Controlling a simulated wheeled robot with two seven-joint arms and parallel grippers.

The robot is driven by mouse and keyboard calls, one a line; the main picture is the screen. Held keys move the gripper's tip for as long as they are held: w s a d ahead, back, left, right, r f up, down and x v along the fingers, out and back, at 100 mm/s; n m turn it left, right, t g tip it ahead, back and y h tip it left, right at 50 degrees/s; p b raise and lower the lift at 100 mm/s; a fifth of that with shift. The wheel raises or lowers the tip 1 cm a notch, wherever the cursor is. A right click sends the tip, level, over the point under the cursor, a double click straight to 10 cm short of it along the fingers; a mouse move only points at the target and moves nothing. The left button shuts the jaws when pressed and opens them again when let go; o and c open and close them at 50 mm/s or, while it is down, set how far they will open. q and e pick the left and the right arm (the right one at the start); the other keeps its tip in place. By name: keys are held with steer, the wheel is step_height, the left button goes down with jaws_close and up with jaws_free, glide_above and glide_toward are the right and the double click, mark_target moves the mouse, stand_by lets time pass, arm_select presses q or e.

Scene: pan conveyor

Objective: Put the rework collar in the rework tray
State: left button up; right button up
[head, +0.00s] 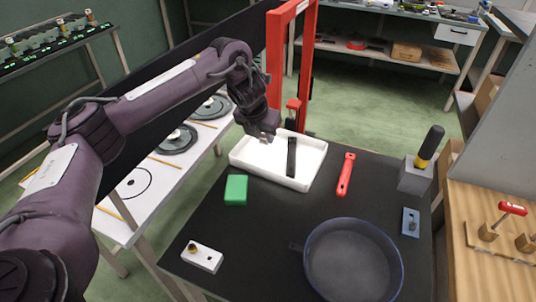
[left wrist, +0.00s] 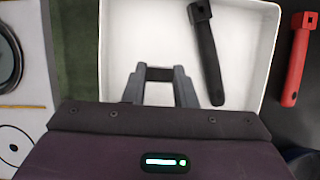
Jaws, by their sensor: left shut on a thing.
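My left gripper (head: 262,137) is over the left rear part of the white rework tray (head: 308,184). The tray's floor and walls also show in the left wrist view (left wrist: 268,50). The fingers (left wrist: 159,72) are shut on a small dark grey piece, which looks like the rework collar (left wrist: 160,74); little of it shows between the fingertips. Whether it touches the tray floor I cannot tell. A black handle (head: 291,157) lies in the tray to the right of my gripper, and also shows in the left wrist view (left wrist: 206,58). My right gripper is not in view.
A red handle (head: 346,174) lies right of the tray. A green block (head: 236,189), a white block with a brass knob (head: 201,258), a pan (head: 353,262), a blue block (head: 411,222) and a grey holder (head: 415,176) stand on the black table. A red frame (head: 275,60) rises behind the tray.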

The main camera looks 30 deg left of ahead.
mark_target(266, 155)
arm_select(q)
step_height(266, 155, down, 5)
steer(key=shift+f, duration=0.15)
stand_by(0.3)
steer(key=shift+f, duration=0.2)
steer(key=o, duration=0.8)
steer(key=shift+r, duration=0.1)
steer(key=shift+r, duration=0.1)
